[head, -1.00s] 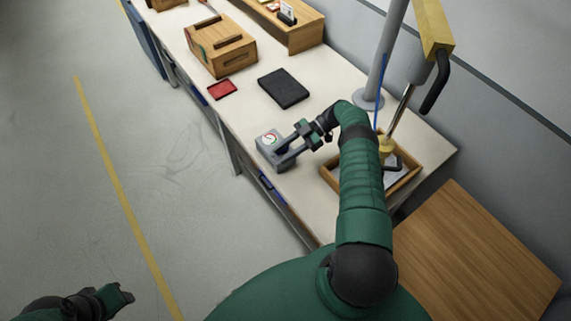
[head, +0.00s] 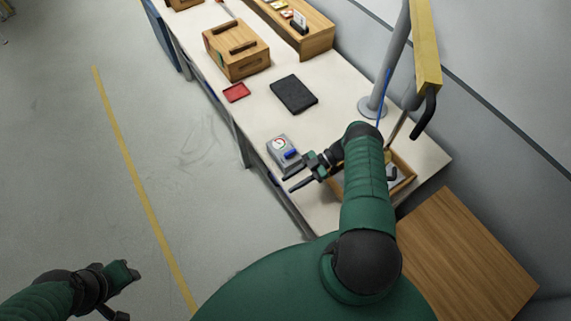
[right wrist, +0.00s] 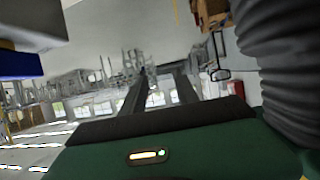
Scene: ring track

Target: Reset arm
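My right gripper (head: 292,182) is over the bench's front edge, just nearer than a small grey device (head: 281,144) with a round dial and a blue part (head: 291,154). Its two fingers are apart with nothing between them. The right wrist view shows the spread fingers (right wrist: 160,85) too, with a blue and grey block (right wrist: 18,65) close at the left, probably the device. My left gripper (head: 122,292) is low at the bottom left, over the floor, its fingers apart and empty.
The pale bench (head: 245,120) carries a red tray (head: 236,92), a dark pad (head: 294,93), a wooden box (head: 236,52) and a grey post (head: 392,65). A wooden tray (head: 402,165) is partly behind my right arm. A wooden surface (head: 465,260) is at lower right. Floor at left is clear.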

